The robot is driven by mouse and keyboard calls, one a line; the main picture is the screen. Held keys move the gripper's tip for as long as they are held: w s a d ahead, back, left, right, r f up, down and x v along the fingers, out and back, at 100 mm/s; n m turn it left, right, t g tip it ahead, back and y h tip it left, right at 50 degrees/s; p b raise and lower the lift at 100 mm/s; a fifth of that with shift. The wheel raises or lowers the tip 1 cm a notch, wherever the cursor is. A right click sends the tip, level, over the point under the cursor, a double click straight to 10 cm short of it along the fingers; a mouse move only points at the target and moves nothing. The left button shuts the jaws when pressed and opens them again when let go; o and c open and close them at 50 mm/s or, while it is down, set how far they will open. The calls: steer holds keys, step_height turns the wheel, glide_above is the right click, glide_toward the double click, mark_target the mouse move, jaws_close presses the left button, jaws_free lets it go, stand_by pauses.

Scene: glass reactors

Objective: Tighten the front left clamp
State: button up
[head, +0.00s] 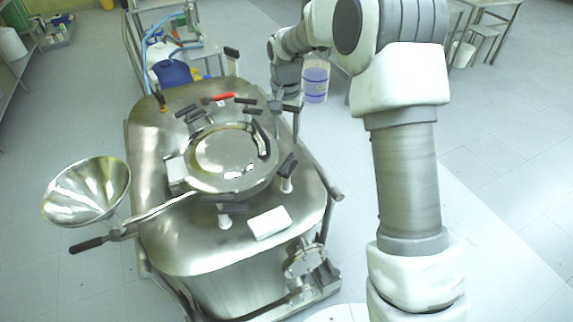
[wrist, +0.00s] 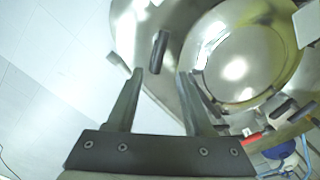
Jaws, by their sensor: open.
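The steel reactor vessel (head: 180,245) has a round lid (head: 225,160) with several black-handled clamps around it. One clamp (head: 287,172) stands at the lid's right side with its handle raised at a slant. Another clamp (head: 225,205) is at the near edge with its handle lying flat. I cannot tell for sure which one is the front left clamp. My gripper (head: 286,112) is above the vessel's right side, pointing down, open and empty. In the wrist view my gripper (wrist: 160,85) has its fingers apart, with a black clamp handle (wrist: 158,50) beyond the gap, not between the fingertips.
A red handle (head: 217,98) lies at the lid's far side. A steel funnel (head: 88,188) sticks out left. A white box (head: 269,222) lies on the near vessel top. A blue jug (head: 173,74) stands behind.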

mark_target(286, 161)
step_height(286, 161, down, 13)
steer(key=shift+p, duration=0.5)
jaws_close()
